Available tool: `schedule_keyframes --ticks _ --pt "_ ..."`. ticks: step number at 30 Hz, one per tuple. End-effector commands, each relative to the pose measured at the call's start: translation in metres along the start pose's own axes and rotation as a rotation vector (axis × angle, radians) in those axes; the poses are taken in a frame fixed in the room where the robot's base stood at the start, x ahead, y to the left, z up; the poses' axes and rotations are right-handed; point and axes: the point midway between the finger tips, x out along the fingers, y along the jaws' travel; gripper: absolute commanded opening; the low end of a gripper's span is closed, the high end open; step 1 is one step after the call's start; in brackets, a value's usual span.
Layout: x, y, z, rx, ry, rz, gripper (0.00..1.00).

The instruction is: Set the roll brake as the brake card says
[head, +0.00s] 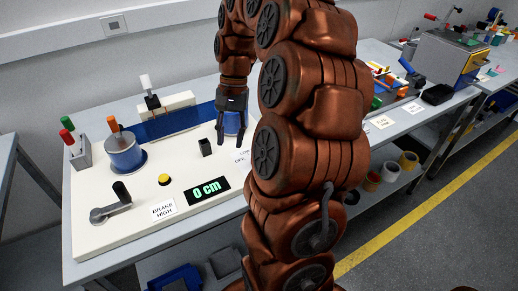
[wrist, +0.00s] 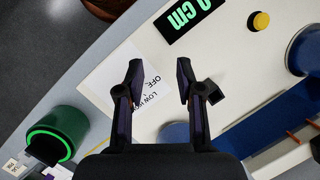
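The brake card (head: 164,209) lies on the white board and reads "BRAKE HIGH". A small black block-like knob (head: 205,147) stands on the board, perhaps the roll brake; it also shows in the wrist view (wrist: 213,93), beside the right finger. A white label (head: 242,157) lies to its right, partly hidden by my arm; in the wrist view the label (wrist: 150,88) reads OFF, LOW and another word partly covered by a finger. My gripper (head: 231,139) is open and empty, pointing down above the board, right of the knob. The knob's setting is unclear.
A display (head: 208,189) reads "0 cm". A yellow button (head: 165,180), a crank (head: 111,205), a blue pot (head: 124,153) with an orange-handled tool and a blue strip (head: 165,123) share the board.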

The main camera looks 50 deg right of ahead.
Motion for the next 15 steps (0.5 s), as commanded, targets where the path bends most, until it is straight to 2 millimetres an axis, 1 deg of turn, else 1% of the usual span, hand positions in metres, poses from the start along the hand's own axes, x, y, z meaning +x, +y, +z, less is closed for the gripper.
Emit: schedule_keyframes --ticks 1,3,6,10,12,15 --pt "-0.001 0.010 -0.019 0.066 -0.011 -0.016 0.36" --pt "-0.004 0.025 -0.040 0.150 -0.023 -0.036 0.36" --pt "-0.007 0.044 -0.066 0.254 -0.034 -0.059 0.36" --pt "-0.007 0.065 -0.086 0.350 -0.048 -0.077 0.36" --pt "-0.007 0.073 -0.093 0.382 -0.053 -0.083 0.36" --pt "-0.007 0.077 -0.097 0.403 -0.056 -0.087 0.36"
